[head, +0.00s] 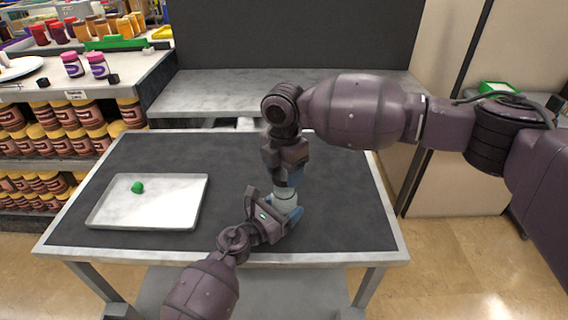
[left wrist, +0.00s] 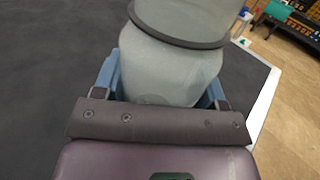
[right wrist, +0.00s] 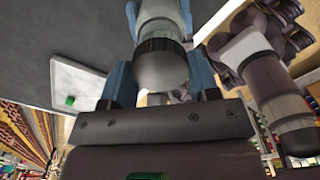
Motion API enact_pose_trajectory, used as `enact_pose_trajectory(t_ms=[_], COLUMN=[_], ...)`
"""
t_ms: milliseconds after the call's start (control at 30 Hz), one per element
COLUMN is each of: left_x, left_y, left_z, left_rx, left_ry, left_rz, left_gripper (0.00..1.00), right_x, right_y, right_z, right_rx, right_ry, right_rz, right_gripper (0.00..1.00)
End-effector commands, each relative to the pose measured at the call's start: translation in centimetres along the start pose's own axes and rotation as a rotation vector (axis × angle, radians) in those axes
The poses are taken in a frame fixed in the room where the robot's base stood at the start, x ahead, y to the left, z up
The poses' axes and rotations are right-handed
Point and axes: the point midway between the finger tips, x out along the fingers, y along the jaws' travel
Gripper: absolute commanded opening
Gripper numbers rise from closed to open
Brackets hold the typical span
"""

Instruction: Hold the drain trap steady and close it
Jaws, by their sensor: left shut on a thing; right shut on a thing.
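The drain trap (head: 286,200), a pale grey-green translucent vessel, stands upright on the right half of the dark table. In the left wrist view its rounded body (left wrist: 170,70) fills the space between blue fingers, with a dark ring (left wrist: 178,38) around it above. My left gripper (head: 286,214) is shut on this lower body from the front. My right gripper (head: 284,182) points down from above and is shut on the trap's upper part. In the right wrist view a rounded grey end (right wrist: 161,72) and a dark ribbed ring (right wrist: 160,46) show between its blue fingers.
A pale metal tray (head: 185,215) lies on the left of the table with a small green piece (head: 137,187) in it. The dark table top between tray and trap is clear. A grey bench (head: 220,90) stands behind, and shelves of jars (head: 60,145) stand at left.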

Motion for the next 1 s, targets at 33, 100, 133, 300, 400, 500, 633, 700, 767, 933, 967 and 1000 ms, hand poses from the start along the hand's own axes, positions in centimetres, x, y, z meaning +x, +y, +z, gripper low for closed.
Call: enact_pose_trajectory(t_ms=[33, 100, 133, 300, 400, 500, 633, 700, 767, 933, 967, 1000], left_x=[0.0, 0.0, 0.0, 0.0, 0.0, 0.0, 0.0, 0.0, 0.0, 0.0, 0.0, 0.0], left_y=[0.0, 0.0, 0.0, 0.0, 0.0, 0.0, 0.0, 0.0, 0.0, 0.0, 0.0, 0.0], left_z=[0.0, 0.0, 0.0, 0.0, 0.0, 0.0, 0.0, 0.0, 0.0, 0.0, 0.0, 0.0], left_rx=[0.0, 0.0, 0.0, 0.0, 0.0, 0.0, 0.0, 0.0, 0.0, 0.0, 0.0, 0.0], left_ry=[0.0, 0.0, 0.0, 0.0, 0.0, 0.0, 0.0, 0.0, 0.0, 0.0, 0.0, 0.0], left_rz=[0.0, 0.0, 0.0, 0.0, 0.0, 0.0, 0.0, 0.0, 0.0, 0.0, 0.0, 0.0], left_gripper=[0.23, 0.23, 0.23, 0.23, 0.23, 0.23, 0.23, 0.23, 0.23, 0.23, 0.23, 0.23], right_x=[0.2, 0.1, 0.1, 0.1, 0.1, 0.2, 0.5, 0.9, 1.2, 1.9, 1.9, 1.9], right_y=[0.0, 0.1, 0.1, 0.0, 0.0, 0.0, 0.0, 0.0, 0.0, 0.0, 0.0, 0.0], right_z=[0.0, 0.0, 0.0, 0.0, 0.0, 0.0, 0.0, 0.0, -0.1, 0.0, 0.0, 0.0], right_rx=[0.0, -0.001, -0.001, -0.001, -0.001, -0.001, -0.001, -0.001, -0.001, -0.002, -0.002, -0.002], right_ry=[0.0, -0.001, -0.001, -0.001, -0.001, -0.001, 0.0, 0.001, 0.002, 0.0, 0.0, 0.0], right_rz=[0.001, 0.002, 0.002, 0.001, 0.001, 0.001, 0.0, 0.0, -0.001, 0.0, 0.0, 0.0], right_gripper=[0.34, 0.34, 0.34, 0.34, 0.34, 0.34, 0.34, 0.34, 0.34, 0.34, 0.34, 0.34])
